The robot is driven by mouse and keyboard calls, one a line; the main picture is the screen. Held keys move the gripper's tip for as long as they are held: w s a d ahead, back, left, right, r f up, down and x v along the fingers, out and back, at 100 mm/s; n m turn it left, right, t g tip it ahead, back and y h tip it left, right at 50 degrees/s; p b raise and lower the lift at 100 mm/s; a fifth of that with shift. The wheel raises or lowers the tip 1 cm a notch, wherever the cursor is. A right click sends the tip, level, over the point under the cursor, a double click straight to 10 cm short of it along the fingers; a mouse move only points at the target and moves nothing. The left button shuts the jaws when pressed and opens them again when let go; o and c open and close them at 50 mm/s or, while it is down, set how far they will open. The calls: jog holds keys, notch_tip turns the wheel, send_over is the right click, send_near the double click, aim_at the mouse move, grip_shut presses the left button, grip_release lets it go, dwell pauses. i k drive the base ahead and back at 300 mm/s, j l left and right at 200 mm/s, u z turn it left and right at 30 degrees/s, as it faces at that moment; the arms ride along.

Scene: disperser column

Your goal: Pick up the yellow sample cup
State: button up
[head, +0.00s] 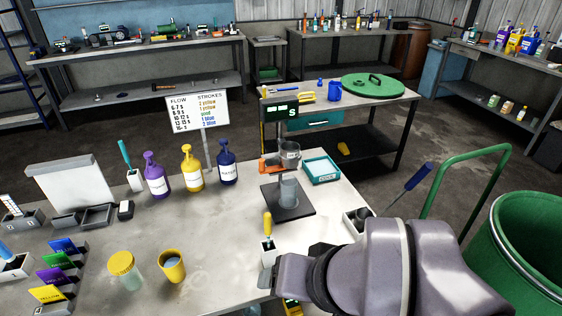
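The yellow sample cup (172,270) stands upright on the grey bench, near its front edge and left of centre. It is open at the top, with pale contents visible inside. A clear jar with a yellow lid (122,264) stands just to its left. My arm reaches in from the lower right, and my gripper (280,277) is at the bench's front right part, clearly apart from the cup and to its right. The fingers are small and partly hidden by my wrist, so their opening does not show.
A white holder with a yellow-handled tool (267,240) stands close to my gripper. Behind are a dispenser stand (288,200), a teal tray (321,170) and purple, yellow and blue pump bottles (193,170). Coloured cards (55,275) lie at left. Bare bench lies between cup and gripper.

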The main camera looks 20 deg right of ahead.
aim_at(171, 262)
jog(key=i+j+u, duration=0.1)
jog(key=j, duration=0.3)
jog(key=j+u, duration=0.1)
jog(key=j, duration=0.3)
jog(key=i+j+u, duration=0.1)
jog(key=j, duration=0.3)
jog(key=i+j+u, duration=0.1)
jog(key=j, duration=0.3)
jog(key=i+j+u, duration=0.1)
jog(key=i+j, duration=0.15)
jog(key=j, duration=0.1)
